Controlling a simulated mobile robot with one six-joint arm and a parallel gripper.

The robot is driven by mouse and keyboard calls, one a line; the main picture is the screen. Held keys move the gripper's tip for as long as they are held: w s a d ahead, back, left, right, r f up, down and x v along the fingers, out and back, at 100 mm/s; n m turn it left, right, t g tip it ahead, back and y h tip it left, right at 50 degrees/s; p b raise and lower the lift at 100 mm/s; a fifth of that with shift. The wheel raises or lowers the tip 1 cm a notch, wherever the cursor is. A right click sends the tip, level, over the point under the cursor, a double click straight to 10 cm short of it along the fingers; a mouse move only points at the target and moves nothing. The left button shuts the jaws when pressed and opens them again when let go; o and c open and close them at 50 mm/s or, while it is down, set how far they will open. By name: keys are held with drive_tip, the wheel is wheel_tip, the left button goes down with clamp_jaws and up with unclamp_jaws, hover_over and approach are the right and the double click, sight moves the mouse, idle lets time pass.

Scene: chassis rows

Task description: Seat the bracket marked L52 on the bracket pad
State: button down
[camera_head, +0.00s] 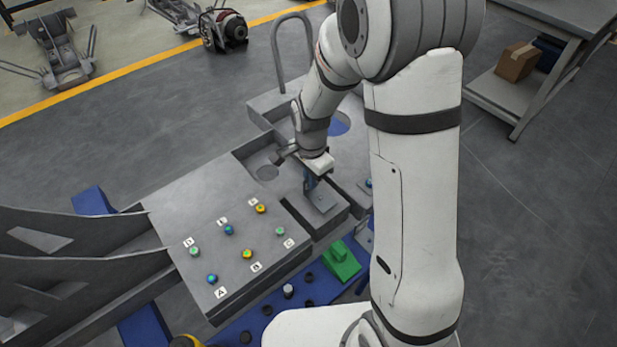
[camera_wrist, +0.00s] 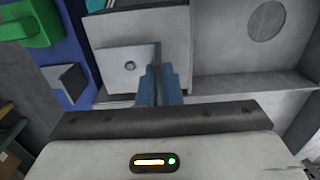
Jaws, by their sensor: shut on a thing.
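My gripper (camera_head: 311,180) is shut on a grey L-shaped bracket. In the wrist view its blue fingers (camera_wrist: 159,86) pinch the upright plate of the bracket (camera_wrist: 112,70). The bracket's flat foot has one small hole and points left there. In the head view the bracket (camera_head: 323,201) is at the top of a grey raised block (camera_head: 330,224); the block also shows in the wrist view (camera_wrist: 175,25). I cannot tell whether the foot touches the block or hovers just above it. No L52 mark is readable, and I cannot tell for sure which surface is the bracket pad.
The grey chassis top (camera_head: 200,205) carries several coloured studs beside lettered labels. A green block (camera_head: 340,262) stands on the blue surface (camera_head: 262,328) in front, with small dark parts. A grey bench (camera_head: 500,95) stands right.

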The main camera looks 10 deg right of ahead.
drive_tip(key=shift+f+b, duration=0.9)
drive_tip(key=shift+f, duration=0.25)
drive_tip(key=c, duration=1.5)
unclamp_jaws()
wheel_tip(320, 180, up, 10)
drive_tip(key=p, duration=0.7)
